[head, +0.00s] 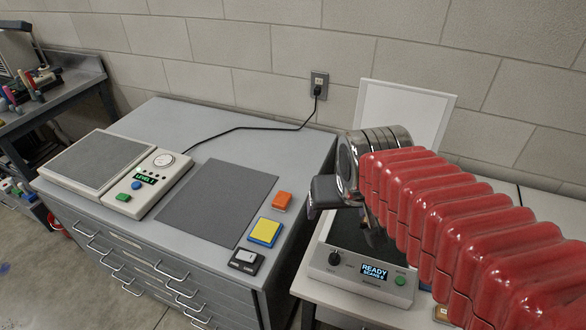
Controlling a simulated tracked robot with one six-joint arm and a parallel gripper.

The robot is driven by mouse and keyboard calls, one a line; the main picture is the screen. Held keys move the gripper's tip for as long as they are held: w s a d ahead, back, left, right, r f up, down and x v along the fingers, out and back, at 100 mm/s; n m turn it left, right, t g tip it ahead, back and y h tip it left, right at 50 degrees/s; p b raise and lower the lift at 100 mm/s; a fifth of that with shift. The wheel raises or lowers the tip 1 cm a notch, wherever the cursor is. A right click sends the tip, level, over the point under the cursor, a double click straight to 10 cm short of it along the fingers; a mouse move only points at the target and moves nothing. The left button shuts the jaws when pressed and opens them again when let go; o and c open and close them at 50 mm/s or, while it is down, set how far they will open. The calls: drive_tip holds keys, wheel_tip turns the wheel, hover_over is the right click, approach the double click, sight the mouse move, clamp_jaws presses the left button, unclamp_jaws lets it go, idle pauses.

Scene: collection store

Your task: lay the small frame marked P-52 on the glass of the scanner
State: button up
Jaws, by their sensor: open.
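The scanner (358,286) sits on a pale table at the right, with a dark glass bed, a knob, a green button and a lit display reading READY. Its white lid (402,116) stands raised behind it. My gripper (345,208) is over the glass, open, with one dark jaw showing at the left and the other largely hidden. My red arm covers much of the glass. I see no frame that I can read as P-52. A small tan-edged piece (443,314) shows partly beside my arm, right of the scanner; I cannot tell what it is.
A grey drawer cabinet (160,120) at the left bears a device with a LEVEL display (146,179), a dark mat (215,203), an orange block (282,201), a yellow-and-blue block (265,232) and a black switch box (246,262). A cable runs to a wall socket (319,84).

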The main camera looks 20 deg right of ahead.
drive_tip(key=s+a+r+n+y, duration=0.1)
drive_tip(key=s+a+n, duration=0.1)
drive_tip(key=s+a, duration=0.3)
drive_tip(key=shift+s+a+r+t, duration=0.3)
drive_tip(key=shift+s+r, duration=0.05)
drive_tip(key=shift+s, duration=0.4)
drive_tip(key=shift+s, duration=0.1)
